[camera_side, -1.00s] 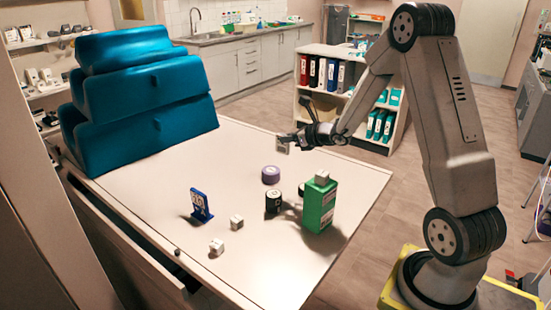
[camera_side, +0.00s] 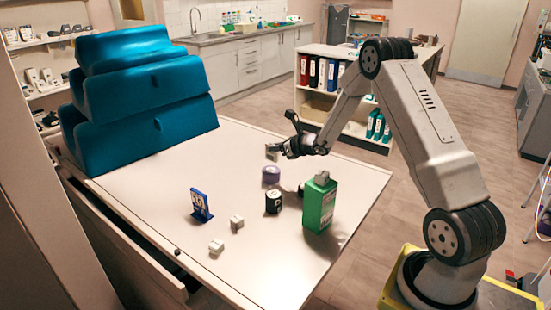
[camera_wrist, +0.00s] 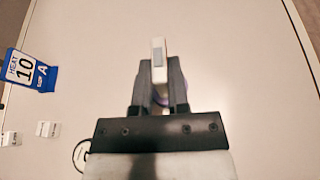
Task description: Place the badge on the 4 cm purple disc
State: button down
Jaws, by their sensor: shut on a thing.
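My gripper (camera_side: 279,149) is shut on the badge (camera_side: 272,154), a small pale piece, and holds it above the purple disc (camera_side: 271,175). In the wrist view the badge (camera_wrist: 158,59) stands up between the fingertips of my gripper (camera_wrist: 159,72), white with a grey-blue patch. The purple disc lies on the table behind the black round container.
A black round container (camera_side: 273,202) and a green bottle (camera_side: 320,205) stand in front of the disc. A blue sign (camera_side: 200,205) and white cubes (camera_side: 237,222) are nearer. Teal cushions (camera_side: 140,105) fill the back left. The table (camera_side: 150,205) is clear at left.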

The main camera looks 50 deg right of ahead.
aim_at(276, 162)
jog(key=shift+w+d+f, duration=0.1)
jog(key=shift+w+f, duration=0.15)
jog(key=shift+f, duration=1.55)
jog(key=shift+f, duration=0.1)
jog(key=c, duration=0.6)
grip_release()
jog(key=shift+s, duration=0.1)
jog(key=shift+v, duration=6)
